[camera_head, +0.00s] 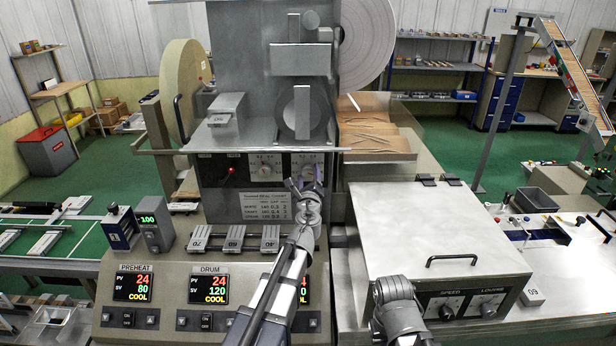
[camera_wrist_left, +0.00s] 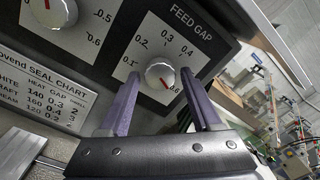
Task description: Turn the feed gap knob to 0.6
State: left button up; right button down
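The feed gap knob (camera_wrist_left: 160,74) is a round light knob with a red pointer mark on a dark panel with a pale dial. In the left wrist view its red mark points down and right, close to the printed 0.6. The 0.5 label is hidden behind a finger. My left gripper (camera_wrist_left: 164,76) is open, its two purple fingers on either side of the knob with visible gaps. In the head view my left gripper (camera_head: 308,184) is in front of the right-hand dial (camera_head: 308,162) and partly covers it. My right gripper's fingers do not show.
A second knob (camera_head: 265,169) sits left of the feed gap dial, above a seal chart (camera_head: 265,206). Sliding weights (camera_head: 234,238) and temperature displays (camera_head: 209,289) lie below. A metal cover (camera_head: 440,235) with a handle stands to the right, near my right arm.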

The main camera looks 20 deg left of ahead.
pick_arm(q)
jog(key=shift+o, duration=0.8)
jog(key=shift+s, duration=0.1)
jog(key=v, duration=0.7)
jog(key=shift+s, duration=0.3)
jog(key=shift+d, duration=0.1)
